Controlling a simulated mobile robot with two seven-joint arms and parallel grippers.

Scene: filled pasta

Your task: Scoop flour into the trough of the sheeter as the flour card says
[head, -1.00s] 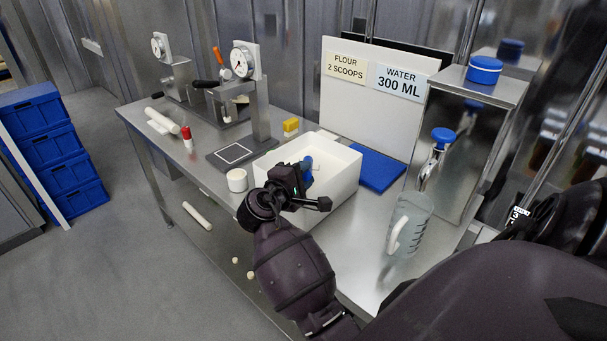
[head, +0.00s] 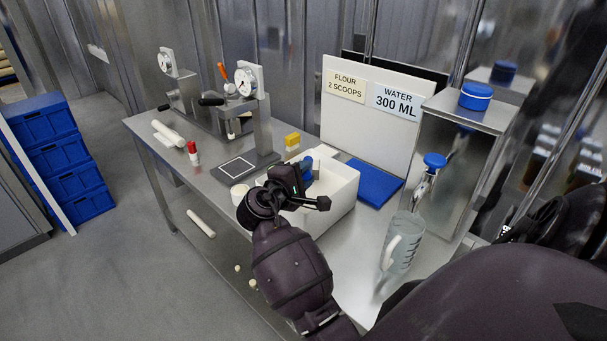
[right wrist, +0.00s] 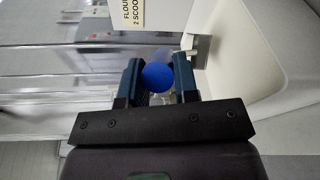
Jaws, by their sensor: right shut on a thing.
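The flour card (head: 346,86) reads "FLOUR 2 SCOOPS" on a white board. My right gripper (head: 306,183) is at the left side of the white bin (head: 338,207) and hides part of its rim and inside. It is shut on a blue-handled tool; the rounded blue end (right wrist: 158,76) shows between the fingers in the right wrist view. The tool's far end is unclear, so I cannot tell whether it holds flour. The sheeter (head: 262,122), apparently the metal machine with a dial, stands on the table beyond the bin. Its trough is not clearly visible. My left gripper is not in view.
A water card (head: 396,100) reads "300 ML". A measuring jug (head: 405,243) and steel dispenser (head: 448,160) stand at right. A blue mat (head: 374,183) lies behind the bin. A white cup (head: 240,193) and red-capped tube (head: 193,153) are at left.

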